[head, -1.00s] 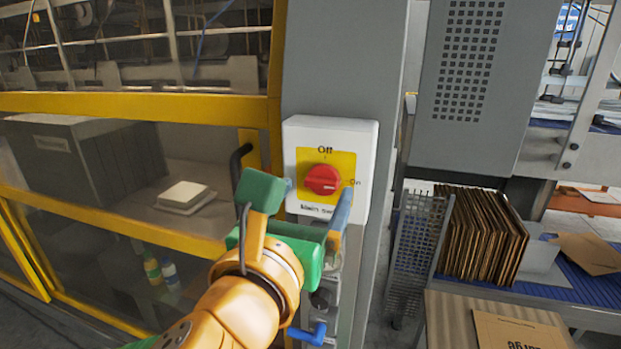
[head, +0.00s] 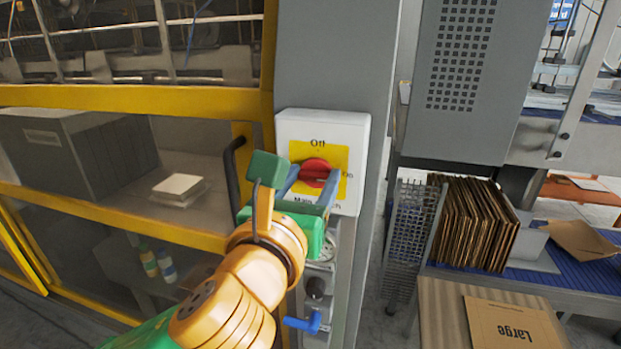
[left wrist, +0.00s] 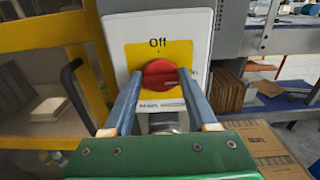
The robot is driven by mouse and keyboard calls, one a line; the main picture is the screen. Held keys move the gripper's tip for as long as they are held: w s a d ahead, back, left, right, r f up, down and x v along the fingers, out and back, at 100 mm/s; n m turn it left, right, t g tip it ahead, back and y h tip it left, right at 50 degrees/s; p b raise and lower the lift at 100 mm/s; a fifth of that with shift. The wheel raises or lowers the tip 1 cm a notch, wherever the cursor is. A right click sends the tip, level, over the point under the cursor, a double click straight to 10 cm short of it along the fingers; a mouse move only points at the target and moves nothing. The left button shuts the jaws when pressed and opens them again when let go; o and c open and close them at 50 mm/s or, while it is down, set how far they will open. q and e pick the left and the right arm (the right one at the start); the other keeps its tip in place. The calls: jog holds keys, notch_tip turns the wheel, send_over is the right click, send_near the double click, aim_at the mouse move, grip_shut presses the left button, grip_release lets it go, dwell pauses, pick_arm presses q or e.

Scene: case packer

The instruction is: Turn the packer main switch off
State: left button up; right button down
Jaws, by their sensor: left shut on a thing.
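The main switch is a red round knob (head: 317,171) on a yellow plate (head: 338,158) in a white box (head: 350,124) on the grey post. "Off" is printed above the knob and "On" to its right. My right gripper is not in view.
A yellow-framed guard (head: 130,98) with a black handle (head: 232,165) stands left of the box. A blue lever (head: 304,323) sits below it. Flat cartons (head: 475,223) stand in a rack at right, with a carton marked "Large" (head: 510,325) in front.

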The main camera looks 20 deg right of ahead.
pick_arm(q)
jog(key=n, duration=0.8)
jog(key=shift+w+a+n, duration=0.1)
jog(key=shift+n, duration=0.3)
jog(key=n, duration=0.4)
jog(key=shift+f+n, duration=0.1)
jog(key=shift+n, duration=0.2)
jog(key=n, duration=0.4)
jog(key=shift+a, duration=0.1)
jog(key=shift+f+n, duration=0.1)
jog(key=shift+n, duration=0.2)
jog(key=o, duration=1.4)
jog(key=shift+c, duration=0.2)
